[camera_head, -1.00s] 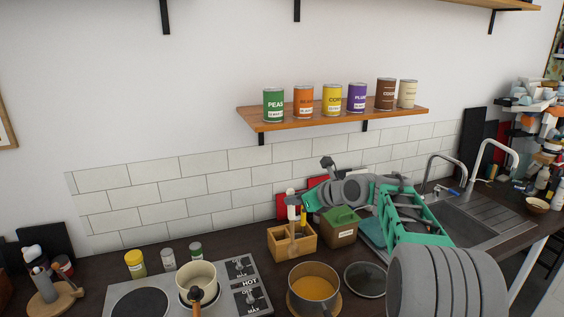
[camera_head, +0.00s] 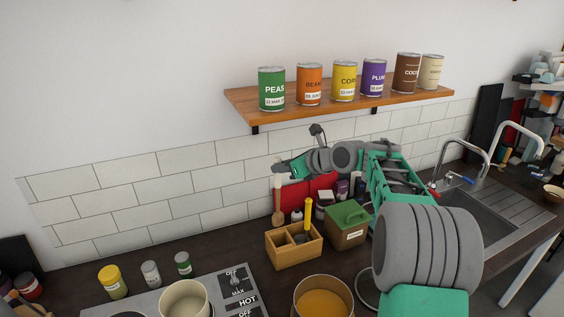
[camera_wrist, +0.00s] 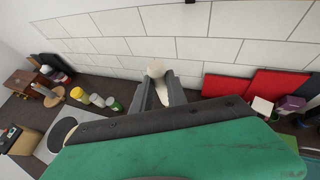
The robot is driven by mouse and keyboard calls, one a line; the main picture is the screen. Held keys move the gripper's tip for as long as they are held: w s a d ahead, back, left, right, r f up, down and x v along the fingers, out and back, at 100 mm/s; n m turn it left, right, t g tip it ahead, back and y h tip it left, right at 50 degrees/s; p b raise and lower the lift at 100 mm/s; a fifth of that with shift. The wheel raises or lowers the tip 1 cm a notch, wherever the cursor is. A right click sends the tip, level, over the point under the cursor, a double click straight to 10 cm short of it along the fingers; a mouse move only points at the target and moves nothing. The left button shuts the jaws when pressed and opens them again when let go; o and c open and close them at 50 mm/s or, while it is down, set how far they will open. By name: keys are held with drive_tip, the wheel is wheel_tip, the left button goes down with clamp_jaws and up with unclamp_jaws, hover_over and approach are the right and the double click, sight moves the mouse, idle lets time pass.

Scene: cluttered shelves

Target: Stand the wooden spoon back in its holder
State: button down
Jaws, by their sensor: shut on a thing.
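The wooden spoon (camera_head: 278,205) hangs upright below my gripper (camera_head: 279,173), its wide end down. It appears just above or behind the back left of the wooden holder (camera_head: 294,257); which of these I cannot tell. The holder is a light box with several compartments on the counter. A yellow-handled utensil (camera_head: 308,214) stands in its right part. In the wrist view, my gripper (camera_wrist: 160,88) is shut on the spoon, whose pale end (camera_wrist: 156,69) shows between the fingers. The holder is not visible in the wrist view.
A green-lidded box (camera_head: 347,226) stands right of the holder. A pot of orange liquid (camera_head: 323,301) and a cream pan (camera_head: 184,300) are in front. Small jars (camera_head: 150,273) stand left. Bottles and red boards are behind. A shelf of cans (camera_head: 340,101) hangs above.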

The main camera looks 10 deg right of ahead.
wheel_tip(320, 180, down, 13)
drive_tip(key=b, duration=0.6)
drive_tip(key=shift+d+f, duration=0.2)
drive_tip(key=shift+d, duration=0.2)
drive_tip(key=shift+s+f, duration=0.1)
drive_tip(key=shift+f+p, duration=0.35)
drive_tip(key=c, duration=1.3)
unclamp_jaws()
drive_tip(key=shift+o, duration=0.2)
